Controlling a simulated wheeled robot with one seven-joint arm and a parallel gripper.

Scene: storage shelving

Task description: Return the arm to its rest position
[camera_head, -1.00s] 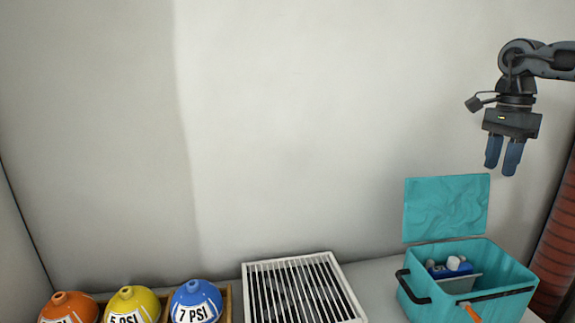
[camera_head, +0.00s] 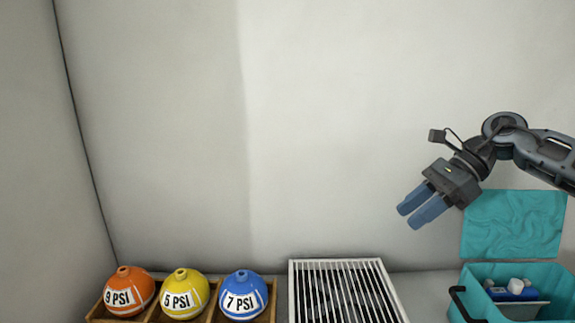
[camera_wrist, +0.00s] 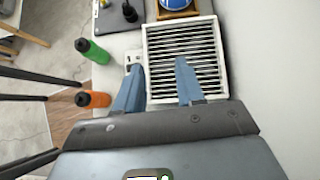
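My gripper (camera_head: 410,217) is in the air at the right of the head view, tilted so its blue fingers point down and left. The fingers are apart with nothing between them; the wrist view also shows my gripper (camera_wrist: 160,66) open and empty. My arm (camera_head: 545,152) reaches in from the right edge. The fingers are above and left of the open teal box (camera_head: 455,304), clear of everything.
A white slatted grille (camera_head: 293,290) lies on the surface below. Orange (camera_head: 128,291), yellow (camera_head: 184,294) and blue (camera_head: 243,294) balls sit in a wooden holder (camera_head: 96,312). The wrist view shows a green bottle (camera_wrist: 93,50) and an orange bottle (camera_wrist: 92,98). Wall space is clear.

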